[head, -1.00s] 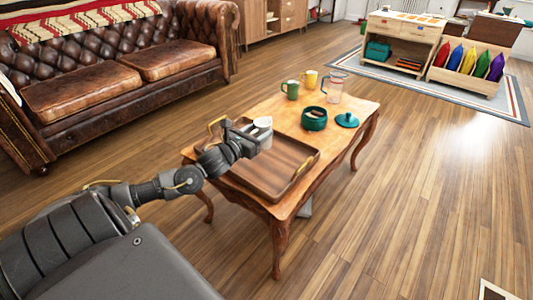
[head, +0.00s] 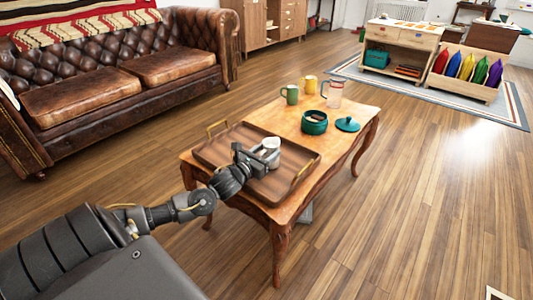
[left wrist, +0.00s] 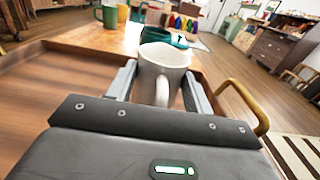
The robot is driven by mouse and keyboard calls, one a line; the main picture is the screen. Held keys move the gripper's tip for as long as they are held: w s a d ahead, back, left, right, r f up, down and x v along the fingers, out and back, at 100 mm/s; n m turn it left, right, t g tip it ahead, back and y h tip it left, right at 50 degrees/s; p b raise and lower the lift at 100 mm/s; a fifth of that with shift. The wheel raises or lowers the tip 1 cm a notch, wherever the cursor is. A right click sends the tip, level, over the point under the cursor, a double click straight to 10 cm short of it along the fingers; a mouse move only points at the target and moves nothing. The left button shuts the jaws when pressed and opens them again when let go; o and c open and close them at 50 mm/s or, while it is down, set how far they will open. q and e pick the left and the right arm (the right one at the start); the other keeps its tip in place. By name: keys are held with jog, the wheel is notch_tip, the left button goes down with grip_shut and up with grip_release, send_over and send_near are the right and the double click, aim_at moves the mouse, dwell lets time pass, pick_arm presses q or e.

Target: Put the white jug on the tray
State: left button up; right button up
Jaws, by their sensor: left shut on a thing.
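The white jug (head: 271,143) is in my left gripper (head: 262,157), over the wooden tray (head: 212,152) on the coffee table. In the left wrist view the jug (left wrist: 163,62) stands upright between the two fingers (left wrist: 155,88), its handle facing my wrist. The fingers are shut on its sides. The gripper hides the jug's lower part in the head view, so I cannot tell whether its base touches the tray. My right gripper is not in view.
The tray has raised brass handles (head: 304,173). A leather sofa (head: 120,75) is at left.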

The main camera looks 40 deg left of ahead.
pick_arm(q)
jog(key=o, duration=1.2)
jog(key=shift+f, duration=0.15)
